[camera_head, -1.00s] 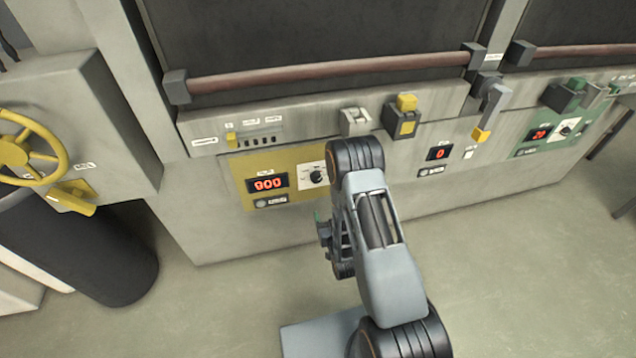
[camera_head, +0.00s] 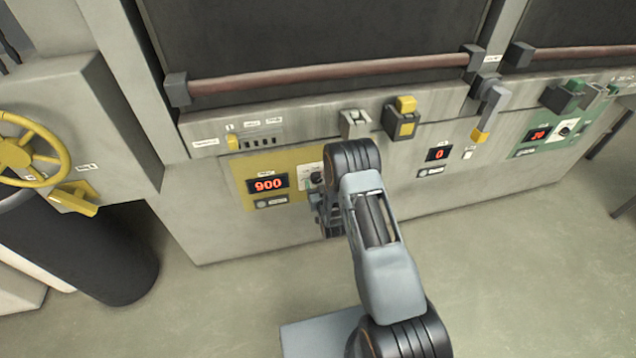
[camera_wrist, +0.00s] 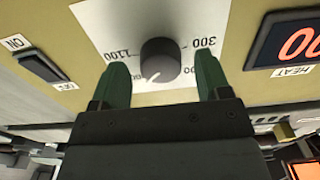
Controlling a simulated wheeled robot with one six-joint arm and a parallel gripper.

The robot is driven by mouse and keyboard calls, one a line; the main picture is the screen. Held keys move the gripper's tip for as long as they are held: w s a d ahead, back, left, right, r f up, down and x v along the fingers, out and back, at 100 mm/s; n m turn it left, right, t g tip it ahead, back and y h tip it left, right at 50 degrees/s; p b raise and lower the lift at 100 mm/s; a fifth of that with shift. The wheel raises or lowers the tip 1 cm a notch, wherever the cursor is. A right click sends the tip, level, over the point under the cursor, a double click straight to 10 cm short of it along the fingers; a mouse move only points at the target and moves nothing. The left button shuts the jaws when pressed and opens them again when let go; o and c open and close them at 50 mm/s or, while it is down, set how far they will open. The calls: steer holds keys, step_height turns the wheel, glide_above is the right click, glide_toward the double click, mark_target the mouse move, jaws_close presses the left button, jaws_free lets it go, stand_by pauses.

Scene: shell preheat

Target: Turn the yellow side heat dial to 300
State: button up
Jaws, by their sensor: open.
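The yellow side heat dial is a round black knob (camera_wrist: 161,60) on a white scale plate (camera_wrist: 112,22), upside down in the wrist view, with 300 and 1100 among its marks. In the head view the knob (camera_head: 316,178) shows beside my arm on the yellow panel (camera_head: 243,170). The red heat display (camera_head: 268,184) reads 900. My gripper (camera_wrist: 161,82) is open in the wrist view, its green fingers on either side of the knob with gaps. In the head view my arm largely hides the gripper.
A rocker switch (camera_wrist: 42,66) marked ON sits beside the scale plate. A grey latch (camera_head: 354,123) and a yellow-faced box (camera_head: 402,120) are above the panel. A grey lever with a yellow tip (camera_head: 481,135) hangs farther right. The floor in front is clear.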

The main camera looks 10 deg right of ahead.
steer(key=shift+w, duration=0.35)
steer(key=c, duration=0.9)
